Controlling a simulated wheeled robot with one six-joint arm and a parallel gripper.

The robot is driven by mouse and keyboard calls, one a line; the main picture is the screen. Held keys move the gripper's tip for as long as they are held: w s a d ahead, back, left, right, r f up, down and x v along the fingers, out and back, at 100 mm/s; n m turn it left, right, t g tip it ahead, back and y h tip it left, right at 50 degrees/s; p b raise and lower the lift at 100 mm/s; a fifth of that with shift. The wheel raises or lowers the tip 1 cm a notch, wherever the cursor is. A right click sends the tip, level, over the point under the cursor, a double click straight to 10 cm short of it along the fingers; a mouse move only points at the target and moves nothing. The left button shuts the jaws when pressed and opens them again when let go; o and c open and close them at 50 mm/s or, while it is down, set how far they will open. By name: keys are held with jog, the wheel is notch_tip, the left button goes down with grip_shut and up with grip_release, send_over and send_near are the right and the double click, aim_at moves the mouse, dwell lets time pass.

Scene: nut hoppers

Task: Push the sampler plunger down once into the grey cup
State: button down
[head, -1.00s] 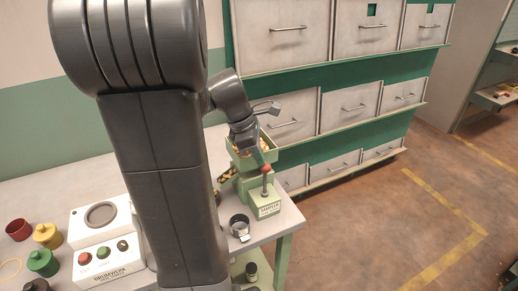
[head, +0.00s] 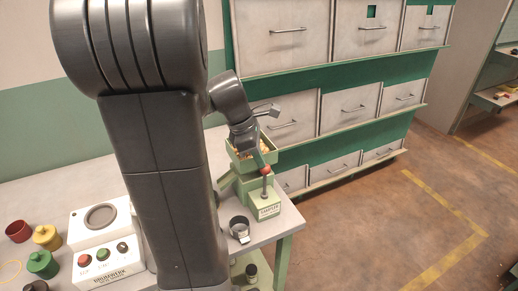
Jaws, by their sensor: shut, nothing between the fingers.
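The sampler (head: 264,206) is a pale green block with a label on its front, at the table's right end. Its plunger is an upright rod with a red knob (head: 266,171) on top. The grey cup (head: 239,229) stands on the table just left of the sampler's front. My gripper (head: 261,162) is shut and empty, pointing down from above. Its fingertips are at the red knob; whether they touch it I cannot tell. My arm hides part of the table.
A green hopper tray (head: 237,153) with nuts is behind my gripper. A white machine with buttons (head: 103,255) and red, yellow and green pots (head: 43,263) stand at left. A drawer cabinet (head: 350,103) rises behind. A dark jar (head: 251,272) sits on the lower shelf. Floor at right is clear.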

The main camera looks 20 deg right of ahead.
jog(key=p+v, duration=0.3)
jog(key=v, duration=1.1)
jog(key=shift+p, duration=0.4)
jog(key=d+b+x, duration=0.1)
jog(key=b+x, duration=0.1)
jog(key=x, duration=0.9)
jog(key=shift+s, duration=0.2)
jog(key=shift+r, duration=0.2)
jog(key=shift+r, duration=0.1)
jog(key=shift+w+a, duration=0.1)
jog(key=shift+a, duration=0.05)
